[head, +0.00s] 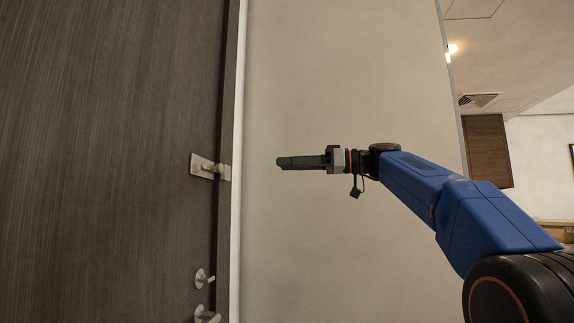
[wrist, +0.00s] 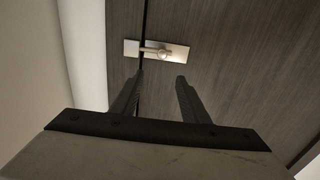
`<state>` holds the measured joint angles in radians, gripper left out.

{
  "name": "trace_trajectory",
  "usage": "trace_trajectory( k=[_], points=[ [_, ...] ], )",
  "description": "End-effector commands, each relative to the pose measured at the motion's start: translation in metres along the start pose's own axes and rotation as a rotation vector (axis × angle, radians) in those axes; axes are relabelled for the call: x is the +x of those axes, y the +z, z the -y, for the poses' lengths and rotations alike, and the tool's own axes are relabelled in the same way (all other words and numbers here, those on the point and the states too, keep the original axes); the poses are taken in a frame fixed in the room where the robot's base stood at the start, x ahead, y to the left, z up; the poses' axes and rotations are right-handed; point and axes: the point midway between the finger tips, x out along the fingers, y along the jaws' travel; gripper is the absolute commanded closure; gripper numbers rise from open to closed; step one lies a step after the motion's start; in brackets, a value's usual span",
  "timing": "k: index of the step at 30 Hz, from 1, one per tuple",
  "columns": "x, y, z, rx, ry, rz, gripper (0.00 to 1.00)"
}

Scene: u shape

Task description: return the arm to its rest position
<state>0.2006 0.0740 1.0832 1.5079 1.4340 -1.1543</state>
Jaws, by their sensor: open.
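My arm reaches in from the right in the head view, with its blue links stretched toward the left. My gripper (head: 281,163) points left, in front of the pale wall and to the right of the dark door. In the wrist view my gripper (wrist: 160,78) is open, with its two dark fingers apart and nothing between them. A metal latch (wrist: 157,50) on the door lies beyond the fingertips, apart from them. The latch (head: 208,168) also shows at the door's edge in the head view, to the left of the gripper with a gap between.
The dark wood door (head: 105,150) fills the left and looks closed against its frame. A handle (head: 207,315) and a small knob (head: 203,278) sit low on it. The pale wall (head: 340,80) stands behind my arm. A room opens at the far right.

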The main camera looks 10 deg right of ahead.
Motion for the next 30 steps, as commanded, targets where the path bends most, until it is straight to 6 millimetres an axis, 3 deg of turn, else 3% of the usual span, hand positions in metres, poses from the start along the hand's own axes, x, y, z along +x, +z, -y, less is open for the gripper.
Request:
trace_trajectory(
  k=[17,20,23,30],
  points=[
    [0.001,0.006,0.003,0.019,0.01,0.016,0.59],
    [0.002,0.027,0.011,0.078,0.043,0.066,0.59],
    [0.003,0.063,0.025,0.171,0.099,0.146,0.59],
    [-0.015,0.177,0.07,0.406,0.276,0.364,0.59]
  ],
)
